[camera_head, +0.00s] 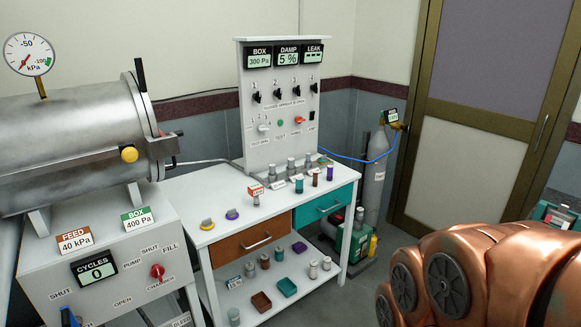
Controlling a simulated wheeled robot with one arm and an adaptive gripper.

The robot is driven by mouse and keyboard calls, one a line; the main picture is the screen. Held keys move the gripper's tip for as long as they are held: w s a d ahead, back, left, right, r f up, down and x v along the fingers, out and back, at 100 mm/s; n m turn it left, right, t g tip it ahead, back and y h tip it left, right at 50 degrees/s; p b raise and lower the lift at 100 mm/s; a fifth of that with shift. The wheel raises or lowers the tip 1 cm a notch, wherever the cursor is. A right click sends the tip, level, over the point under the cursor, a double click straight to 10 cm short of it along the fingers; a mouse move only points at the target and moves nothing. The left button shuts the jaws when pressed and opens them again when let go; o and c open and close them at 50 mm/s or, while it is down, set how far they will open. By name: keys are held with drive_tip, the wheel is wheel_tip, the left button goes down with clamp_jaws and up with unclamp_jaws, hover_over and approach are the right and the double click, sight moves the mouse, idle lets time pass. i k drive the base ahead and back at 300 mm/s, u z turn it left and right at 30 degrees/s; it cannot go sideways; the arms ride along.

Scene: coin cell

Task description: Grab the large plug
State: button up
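Several small cylinders that could be plugs stand on the white workbench (222,259). A teal one (299,185), a brown one (315,178) and a purple one (330,173) stand in a row near the right end. Grey ones stand behind them, one of them here (291,165). More cylinders stand on the lower shelf, such as a pale one (313,269). They are too small to tell which is the large plug. My copper-coloured arm fills the lower right corner, apart from the bench. My gripper is not in view.
A control panel (279,140) rises behind the bench. A metal chamber with a white console (110,262) stands at the left. A grey gas cylinder (375,180) stands right of the bench. A brown tray (261,302) and a teal tray (287,287) lie on the shelf.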

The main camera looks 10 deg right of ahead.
sight(290, 161)
drive_tip(key=z, duration=0.05)
drive_tip(key=i, duration=0.8)
drive_tip(key=u, duration=0.5)
drive_tip(key=i, duration=1.1)
drive_tip(key=u, duration=0.6)
